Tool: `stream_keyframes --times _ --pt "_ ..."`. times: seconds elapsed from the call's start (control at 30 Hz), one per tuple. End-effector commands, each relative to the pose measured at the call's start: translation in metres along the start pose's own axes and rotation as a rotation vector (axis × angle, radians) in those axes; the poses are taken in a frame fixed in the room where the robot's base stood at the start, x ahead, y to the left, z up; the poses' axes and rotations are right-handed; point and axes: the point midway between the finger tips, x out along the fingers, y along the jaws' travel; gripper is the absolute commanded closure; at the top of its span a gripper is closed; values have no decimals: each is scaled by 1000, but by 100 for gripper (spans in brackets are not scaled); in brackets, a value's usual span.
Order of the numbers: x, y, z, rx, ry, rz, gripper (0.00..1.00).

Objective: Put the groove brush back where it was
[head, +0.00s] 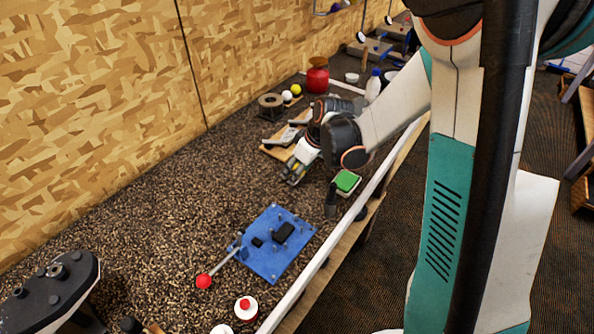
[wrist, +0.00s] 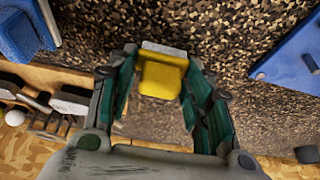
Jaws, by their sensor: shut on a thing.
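My gripper (head: 292,177) is low over the dark speckled bench top in the head view, between the wooden board and the blue plate. In the wrist view its green-lined fingers (wrist: 160,62) are shut on a small yellow block with a pale strip along its far edge, which looks like the groove brush (wrist: 162,80). The brush is not clear in the head view, where the gripper hides it. I cannot tell whether it touches the bench.
A blue plate (head: 268,262) with a red-knobbed lever (head: 204,281) lies nearer. A wooden board (head: 272,152) with club heads lies behind. The bench left of the gripper is clear.

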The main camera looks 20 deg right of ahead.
Motion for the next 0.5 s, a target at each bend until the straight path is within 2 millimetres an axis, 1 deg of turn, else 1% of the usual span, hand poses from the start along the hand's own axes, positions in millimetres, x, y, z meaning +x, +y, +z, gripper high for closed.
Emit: stream_keyframes --times 0.2,0.33,0.37,0.4,0.43,0.5 --pt "0 0 0 0 0 0 76" --pt "3 0 2 0 0 0 76" --pt "3 0 1 0 0 0 50" --pt "2 0 1 0 0 0 41" --pt "2 0 1 0 0 0 34" --pt "2 0 1 0 0 0 34"
